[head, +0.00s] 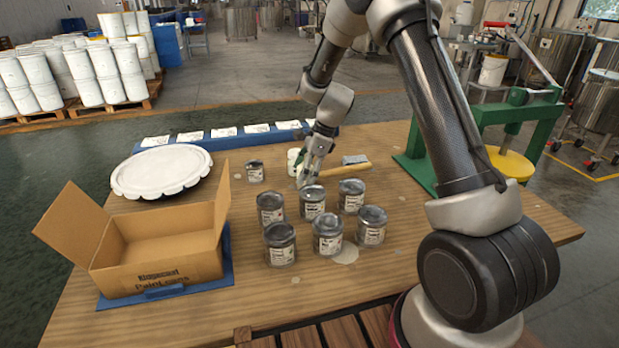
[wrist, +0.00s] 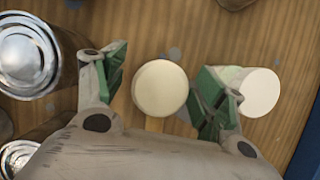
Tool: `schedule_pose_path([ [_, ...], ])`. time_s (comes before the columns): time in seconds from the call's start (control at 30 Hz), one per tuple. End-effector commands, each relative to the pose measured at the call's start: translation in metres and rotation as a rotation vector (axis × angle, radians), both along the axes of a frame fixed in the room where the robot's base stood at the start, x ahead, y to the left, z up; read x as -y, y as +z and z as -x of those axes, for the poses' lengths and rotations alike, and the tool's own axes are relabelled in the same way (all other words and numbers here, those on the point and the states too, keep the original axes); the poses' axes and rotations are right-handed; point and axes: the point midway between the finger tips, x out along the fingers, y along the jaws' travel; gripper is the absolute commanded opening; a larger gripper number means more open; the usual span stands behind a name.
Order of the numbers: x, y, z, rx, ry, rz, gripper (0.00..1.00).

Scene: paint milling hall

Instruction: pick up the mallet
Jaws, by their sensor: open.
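The mallet (head: 345,169) lies on the table in the head view, its pale wooden handle beside and right of my gripper (head: 306,174). Its grey head (head: 355,159) is at the far side. In the wrist view my gripper (wrist: 166,92) is open, with green-padded fingers spread. A pale round face (wrist: 160,88) shows between the fingers, with gaps on both sides; I cannot tell whether it belongs to the mallet.
A white jar (head: 293,161) stands close behind my fingers. Several metal cans (head: 328,235) stand in front, and a smaller can (head: 255,171) is to the left. An open cardboard box (head: 160,258) and a green press frame (head: 520,112) flank the table. The front right tabletop is partly bare.

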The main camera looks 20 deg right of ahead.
Motion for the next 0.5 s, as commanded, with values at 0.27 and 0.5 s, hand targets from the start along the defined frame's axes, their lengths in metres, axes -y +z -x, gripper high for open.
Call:
schedule_pose_path([
  [0.27, -0.010, -0.027, -0.002, 0.001, 0.001, 0.000, 0.71],
  [0.5, -0.010, -0.026, -0.002, 0.001, 0.001, 0.000, 0.51],
])
